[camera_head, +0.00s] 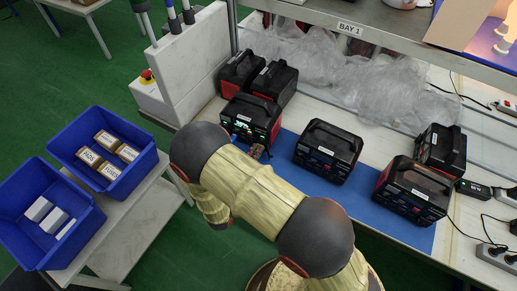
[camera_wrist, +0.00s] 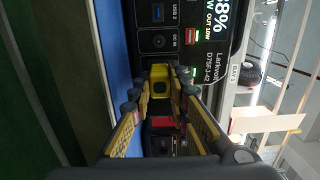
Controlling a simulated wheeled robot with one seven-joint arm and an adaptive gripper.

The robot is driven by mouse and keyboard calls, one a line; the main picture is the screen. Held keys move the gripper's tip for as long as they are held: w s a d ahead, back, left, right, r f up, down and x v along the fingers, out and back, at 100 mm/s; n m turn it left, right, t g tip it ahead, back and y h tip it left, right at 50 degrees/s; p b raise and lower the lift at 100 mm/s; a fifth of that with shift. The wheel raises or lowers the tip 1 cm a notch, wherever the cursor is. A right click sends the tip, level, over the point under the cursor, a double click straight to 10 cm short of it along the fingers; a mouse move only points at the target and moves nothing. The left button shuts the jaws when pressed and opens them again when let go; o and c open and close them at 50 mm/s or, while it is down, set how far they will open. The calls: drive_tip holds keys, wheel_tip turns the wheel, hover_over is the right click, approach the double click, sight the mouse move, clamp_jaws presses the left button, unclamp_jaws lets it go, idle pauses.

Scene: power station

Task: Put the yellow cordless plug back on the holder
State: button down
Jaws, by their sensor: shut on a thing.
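The yellow cordless plug (camera_wrist: 183,72) shows in the wrist view as a small yellow block with a dark square face. My gripper (camera_wrist: 160,84) is shut on it, with a finger on each side. The plug is right in front of the panel of a power station (camera_wrist: 212,28) with a lit display and a DC IN socket; I cannot tell whether it touches. In the head view this power station (camera_head: 250,118) stands at the left end of the blue mat, and my gripper (camera_head: 258,150) is small and partly hidden by my arm. I cannot make out the holder.
More power stations stand on the bench, one at mid-mat (camera_head: 328,150) and one at right (camera_head: 412,190). Clear plastic wrap (camera_head: 345,90) lies behind them. Blue bins (camera_head: 75,150) with boxes stand on a side table at left. Cables and sockets (camera_head: 495,257) lie at far right.

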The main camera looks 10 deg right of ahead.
drive_tip(key=shift+p+v, duration=0.55)
drive_tip(key=shift+v, duration=1.25)
